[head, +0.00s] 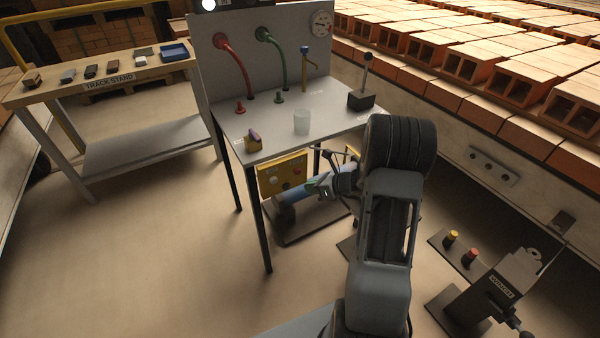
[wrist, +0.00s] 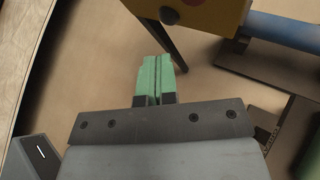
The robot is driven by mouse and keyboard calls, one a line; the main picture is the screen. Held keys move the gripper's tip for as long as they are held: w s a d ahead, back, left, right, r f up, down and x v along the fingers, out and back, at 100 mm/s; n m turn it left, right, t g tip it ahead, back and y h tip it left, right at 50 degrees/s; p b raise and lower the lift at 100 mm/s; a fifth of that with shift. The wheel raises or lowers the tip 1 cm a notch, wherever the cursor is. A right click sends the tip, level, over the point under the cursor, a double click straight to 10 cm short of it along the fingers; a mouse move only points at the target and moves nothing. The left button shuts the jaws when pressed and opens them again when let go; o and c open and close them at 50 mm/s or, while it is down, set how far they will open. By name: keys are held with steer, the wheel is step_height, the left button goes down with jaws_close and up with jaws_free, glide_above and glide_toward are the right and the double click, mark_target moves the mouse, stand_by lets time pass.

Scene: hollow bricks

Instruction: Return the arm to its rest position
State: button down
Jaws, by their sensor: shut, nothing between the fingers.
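My gripper (head: 318,184) is low in front of the bench's lower part in the head view, beside a yellow panel and a blue cylinder. Its green fingers (wrist: 154,78) show in the wrist view, pressed together with nothing between them. My dark grey arm rises from the bottom of the head view to a black ribbed joint; part of it behind that joint is hidden.
The yellow panel (head: 283,175) and blue cylinder (head: 299,194) are close to my gripper; the blue cylinder also shows in the wrist view (wrist: 285,38). Open floor (head: 150,250) lies left.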

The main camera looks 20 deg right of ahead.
steer(key=shift+s, duration=0.65)
steer(key=s+a+f+n+g, duration=0.2)
steer(key=s+n+g, duration=0.1)
steer(key=s+n, duration=0.15)
steer(key=s+a+r+n+g+h+p, duration=0.1)
steer(key=s+a+r+n+g+p, duration=0.1)
steer(key=s+r+n+g+p, duration=0.25)
steer(key=s+a+r+n+g+h+p, duration=0.1)
steer(key=s+a+r+n, duration=0.15)
steer(key=r+n, duration=0.4)
steer(key=s+a+r+n+t+h+p, duration=0.1)
steer(key=r+n+p, duration=0.3)
steer(key=r, duration=0.4)
steer(key=s+a+r+n+t+h+p, duration=0.1)
steer(key=s+a+r+n+h+p, duration=0.1)
steer(key=r, duration=0.6)
steer(key=s+a+r+n+t+h+p, duration=0.1)
steer(key=s+a+r+n+h+p, duration=0.1)
steer(key=r+n+p, duration=0.4)
step_height(320, 180, up, 2)
steer(key=shift+s+r+n+h+p, duration=0.1)
steer(key=shift+s+n+h+p, duration=0.2)
steer(key=shift+s+n+h, duration=0.75)
steer(key=shift+s+d+y, duration=0.1)
steer(key=shift+s+y, duration=0.1)
steer(key=shift+y, duration=0.05)
